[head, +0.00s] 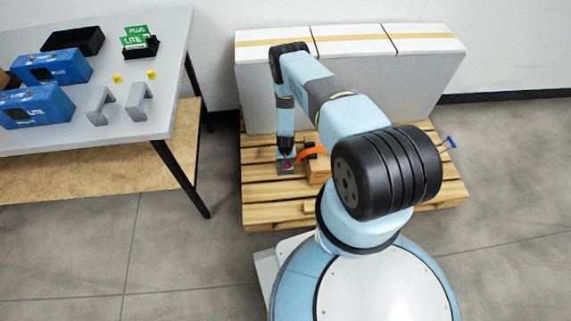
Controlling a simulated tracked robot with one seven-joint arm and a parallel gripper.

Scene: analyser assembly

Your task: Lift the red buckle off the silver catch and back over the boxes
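The red buckle (287,165) shows as a small red patch low on the pallet, right below my gripper. A small grey piece (281,171), which looks like the silver catch, is around and under it; whether the two are hooked together is too small to tell. An orange strap (313,151) curves from beside the buckle to the right, partly hidden by my arm. My gripper (287,153) points straight down at the buckle, touching or just above it. Its fingers are too small to read. The large grey boxes (262,90) with white tops stand behind my arm.
The boxes stand on a wooden pallet (262,207). A small wooden block (317,172) sits right of the buckle. A blue-handled part (450,142) sticks out at right. A table (160,68) with blue cartons, grey brackets and a black bin stands left. Floor between is clear.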

